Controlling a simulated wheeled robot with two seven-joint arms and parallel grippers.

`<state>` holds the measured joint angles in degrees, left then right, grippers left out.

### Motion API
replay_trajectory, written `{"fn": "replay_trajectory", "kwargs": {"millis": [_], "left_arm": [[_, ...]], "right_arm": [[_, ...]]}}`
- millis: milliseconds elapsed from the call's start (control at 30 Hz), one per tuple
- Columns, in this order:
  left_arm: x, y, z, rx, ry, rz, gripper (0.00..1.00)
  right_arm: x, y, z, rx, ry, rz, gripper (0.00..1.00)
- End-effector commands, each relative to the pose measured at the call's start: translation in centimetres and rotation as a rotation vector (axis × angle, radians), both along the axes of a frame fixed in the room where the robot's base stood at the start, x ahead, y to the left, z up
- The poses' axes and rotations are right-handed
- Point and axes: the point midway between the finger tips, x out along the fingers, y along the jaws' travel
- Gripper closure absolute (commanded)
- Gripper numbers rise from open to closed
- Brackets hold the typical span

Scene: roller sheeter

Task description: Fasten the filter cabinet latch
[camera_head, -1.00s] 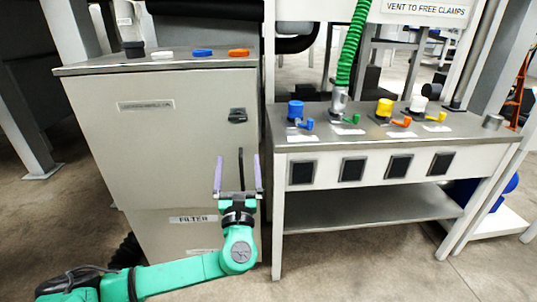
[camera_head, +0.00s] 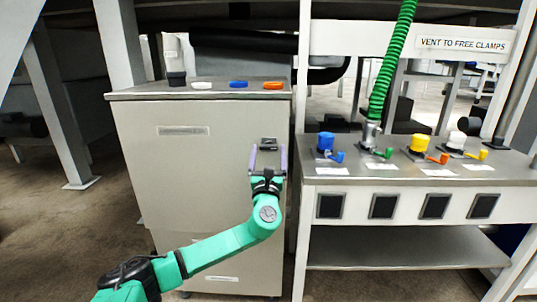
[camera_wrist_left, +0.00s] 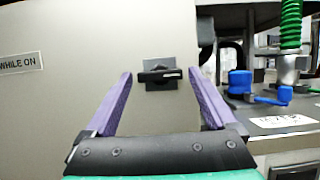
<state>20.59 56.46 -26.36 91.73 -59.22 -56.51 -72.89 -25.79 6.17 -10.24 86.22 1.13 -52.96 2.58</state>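The filter cabinet (camera_head: 200,135) is a beige-grey box at the left of the head view. Its latch (camera_head: 268,143) is a small dark handle on a square plate, near the front's upper right edge. In the left wrist view the latch (camera_wrist_left: 158,75) lies about horizontal, ahead of and between the fingers. My left gripper (camera_head: 267,158) is open and empty, with its purple fingers pointing at the latch; it also shows in the left wrist view (camera_wrist_left: 165,95). The fingers look apart from the latch, though the exact gap is hard to tell. My right gripper is not in view.
A bench (camera_head: 420,180) with coloured valves stands right of the cabinet, with a green hose (camera_head: 390,60) above it. A blue valve (camera_wrist_left: 240,82) is close on the right in the wrist view. White, blue and orange pieces lie on the cabinet top. Floor at left is clear.

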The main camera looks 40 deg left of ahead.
Motion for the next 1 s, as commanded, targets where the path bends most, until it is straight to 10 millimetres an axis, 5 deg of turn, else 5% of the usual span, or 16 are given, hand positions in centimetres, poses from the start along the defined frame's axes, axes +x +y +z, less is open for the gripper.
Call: {"fn": "replay_trajectory", "kwargs": {"millis": [33,167,200,533,1000], "left_arm": [[0.0,0.0,0.0,0.0,0.0,0.0,0.34],[0.0,0.0,0.0,0.0,0.0,0.0,0.84],[0.0,0.0,0.0,0.0,0.0,0.0,0.86],[0.0,-0.1,-0.2,-0.04,-0.029,0.0,0.86],[0.2,-0.3,-0.2,-0.315,-0.236,0.001,0.86]], "right_arm": [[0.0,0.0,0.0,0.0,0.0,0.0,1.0],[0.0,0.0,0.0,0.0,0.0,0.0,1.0],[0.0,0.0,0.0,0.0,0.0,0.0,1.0],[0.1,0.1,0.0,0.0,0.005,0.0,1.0],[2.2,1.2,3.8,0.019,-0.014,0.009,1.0]]}}
